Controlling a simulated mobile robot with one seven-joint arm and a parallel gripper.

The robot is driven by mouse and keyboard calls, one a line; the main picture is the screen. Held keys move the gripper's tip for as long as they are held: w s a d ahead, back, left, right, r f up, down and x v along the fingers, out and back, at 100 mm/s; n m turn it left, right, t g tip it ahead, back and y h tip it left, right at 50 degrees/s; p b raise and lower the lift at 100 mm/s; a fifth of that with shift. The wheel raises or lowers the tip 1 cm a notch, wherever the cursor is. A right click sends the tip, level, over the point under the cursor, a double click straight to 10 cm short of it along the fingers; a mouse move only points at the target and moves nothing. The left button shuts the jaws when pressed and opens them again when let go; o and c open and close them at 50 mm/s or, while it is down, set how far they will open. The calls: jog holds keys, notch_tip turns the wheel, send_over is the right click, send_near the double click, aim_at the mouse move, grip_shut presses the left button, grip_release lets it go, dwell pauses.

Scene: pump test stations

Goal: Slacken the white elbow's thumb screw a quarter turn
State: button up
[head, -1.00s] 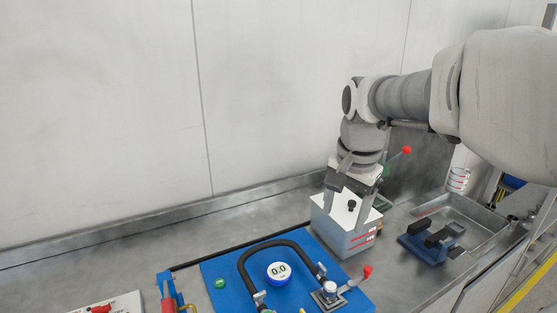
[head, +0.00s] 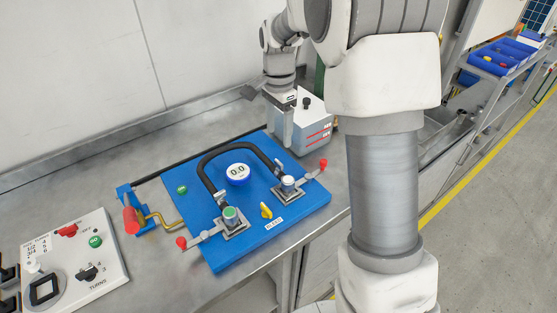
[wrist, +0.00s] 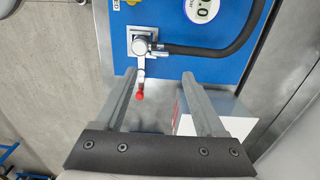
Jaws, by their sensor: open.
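The white-capped elbow fitting (head: 288,183) sits on a grey plate at the right of the blue board (head: 262,232). A lever with a red knob (head: 323,164) sticks out beside it. The fitting also shows at the top of the wrist view (wrist: 140,40), its red knob (wrist: 140,96) pointing towards my gripper. I cannot make out which part is the thumb screw. My gripper (wrist: 160,76) is open and empty. In the head view my gripper (head: 284,132) hangs beside the grey box, behind the fitting and apart from it. One finger is mostly hidden there.
A black hose (head: 203,165) arches around the gauge (head: 238,174) to a green-capped fitting (head: 231,214). A white-topped grey box (head: 315,122) stands behind the board.

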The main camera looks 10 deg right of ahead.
aim_at(279, 162)
notch_tip(279, 162, down, 11)
jog(key=shift+r, duration=0.2)
grip_shut()
dwell(0.4)
